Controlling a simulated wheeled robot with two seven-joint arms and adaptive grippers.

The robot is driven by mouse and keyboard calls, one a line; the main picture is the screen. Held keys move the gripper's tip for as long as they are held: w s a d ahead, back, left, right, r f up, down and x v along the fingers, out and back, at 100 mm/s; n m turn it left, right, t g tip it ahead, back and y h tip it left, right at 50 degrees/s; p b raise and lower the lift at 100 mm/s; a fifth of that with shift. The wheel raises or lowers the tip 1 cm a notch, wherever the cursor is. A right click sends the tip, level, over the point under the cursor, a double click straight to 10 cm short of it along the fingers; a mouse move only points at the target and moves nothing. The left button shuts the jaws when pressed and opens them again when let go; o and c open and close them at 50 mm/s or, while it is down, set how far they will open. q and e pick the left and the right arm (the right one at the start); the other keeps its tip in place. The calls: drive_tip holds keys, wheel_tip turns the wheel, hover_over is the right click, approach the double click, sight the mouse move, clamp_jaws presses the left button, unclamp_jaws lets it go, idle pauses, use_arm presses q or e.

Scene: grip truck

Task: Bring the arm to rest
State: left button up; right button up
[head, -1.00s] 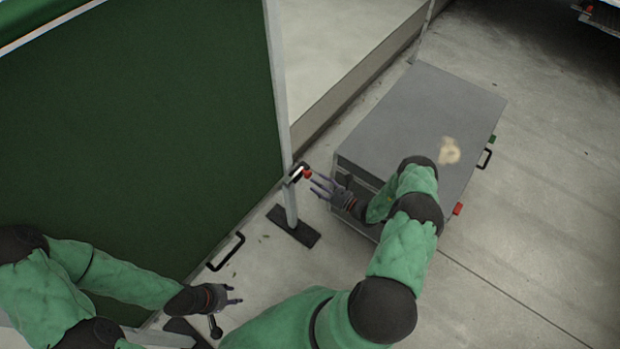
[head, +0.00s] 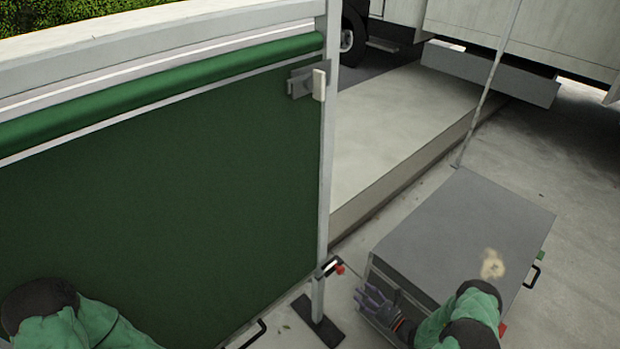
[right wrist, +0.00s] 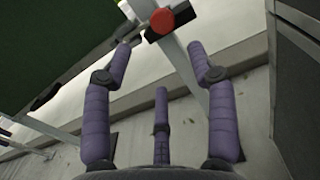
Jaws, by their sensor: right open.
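My right gripper (head: 372,300) is in front of the near side of a grey case, its fingers pointing left toward the post of a green screen. In the right wrist view its purple fingers (right wrist: 162,75) are spread with nothing between them. A red knob (right wrist: 172,17) on a clamp shows ahead of the fingertips. The same red knob (head: 340,269) sits on the screen's post in the head view, a little left of and above the fingers, apart from them. My left arm shows at the lower left of the head view; its gripper is out of view.
The green screen (head: 170,170) with its metal post (head: 322,180) fills the left. The grey case (head: 465,235) stands at the right, close to my right arm. A dark foot (head: 320,333) is at the post's base. A truck (head: 500,40) stands behind. Pavement right of the case is clear.

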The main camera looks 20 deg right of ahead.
drive_tip(key=s+a+n+g+y, duration=0.3)
drive_tip(key=a+n+g, duration=0.15)
drive_tip(key=a, duration=0.45)
drive_tip(key=s+a+n+g+y, duration=0.2)
drive_tip(key=a+n+g+y, duration=0.15)
drive_tip(key=a+g, duration=0.45)
drive_tip(key=s+a+n+g+h, duration=0.75)
drive_tip(key=s+n, duration=0.65)
drive_tip(key=n, duration=0.2)
drive_tip(key=a+r+n+t, duration=0.1)
drive_tip(key=w+a+r+n+t+h, duration=0.1)
drive_tip(key=n, duration=0.1)
drive_tip(key=w+a+r+n+t+h, duration=0.1)
drive_tip(key=r+n, duration=0.1)
drive_tip(key=shift+w+a+t, duration=0.1)
drive_tip(key=shift+w+t, duration=0.1)
drive_tip(key=shift+t, duration=0.2)
